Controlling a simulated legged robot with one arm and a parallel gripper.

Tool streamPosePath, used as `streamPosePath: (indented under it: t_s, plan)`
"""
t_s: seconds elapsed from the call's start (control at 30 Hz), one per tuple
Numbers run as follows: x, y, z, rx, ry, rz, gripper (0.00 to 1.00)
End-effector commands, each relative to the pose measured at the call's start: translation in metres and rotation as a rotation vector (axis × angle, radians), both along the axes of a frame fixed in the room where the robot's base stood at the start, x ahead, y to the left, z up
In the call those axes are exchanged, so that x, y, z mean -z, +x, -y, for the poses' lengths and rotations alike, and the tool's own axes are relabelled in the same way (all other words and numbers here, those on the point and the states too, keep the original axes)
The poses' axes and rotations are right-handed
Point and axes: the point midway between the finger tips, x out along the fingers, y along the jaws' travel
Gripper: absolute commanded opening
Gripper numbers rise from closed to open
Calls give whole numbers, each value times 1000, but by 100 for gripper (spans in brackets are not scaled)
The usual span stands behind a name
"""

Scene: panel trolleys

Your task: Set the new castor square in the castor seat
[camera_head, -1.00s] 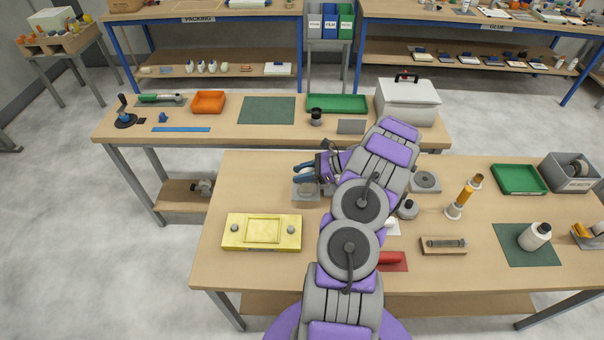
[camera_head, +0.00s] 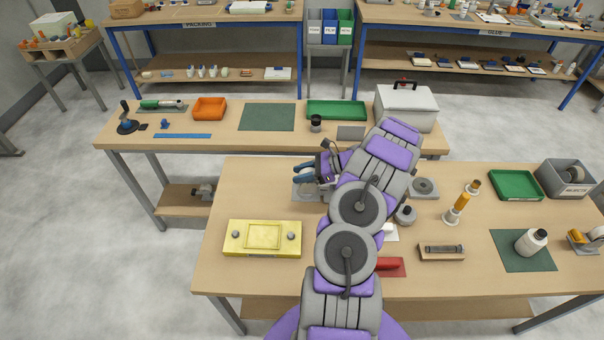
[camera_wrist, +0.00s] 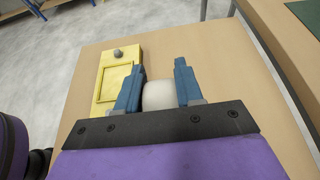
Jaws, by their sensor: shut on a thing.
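My gripper (camera_head: 304,173) is at the back left of the near bench, above a grey square plate (camera_head: 306,192). In the wrist view, my gripper (camera_wrist: 157,88) has its two blue fingers either side of a pale rounded piece (camera_wrist: 158,95), and it is shut on it. This is likely the castor; its lower part is hidden by the gripper body. A yellow block (camera_head: 232,242) with a square recess and two grey knobs lies at the bench's front left, apart from my gripper. It also shows in the wrist view (camera_wrist: 108,70). I cannot tell for sure which is the castor seat.
Right of my arm are a grey plate with a disc (camera_head: 424,188), an orange-and-white post (camera_head: 457,208), a wooden block (camera_head: 442,253), a white spool (camera_head: 531,240) and a green tray (camera_head: 516,184). Bare bench lies between the yellow block and the grey plate.

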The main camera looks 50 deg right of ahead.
Motion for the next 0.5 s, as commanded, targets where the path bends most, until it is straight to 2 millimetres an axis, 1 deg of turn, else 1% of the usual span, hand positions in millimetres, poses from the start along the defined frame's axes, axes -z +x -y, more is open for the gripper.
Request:
streamPosePath:
  t_s: [0.03, 0.1, 0.5]
  plan:
    - [-7, 1, 0, 0, -1, 2, 0]
    - [-13, 1, 0, 0, -2, 3, 0]
    - [-45, 0, 0, 1, 0, 2, 0]
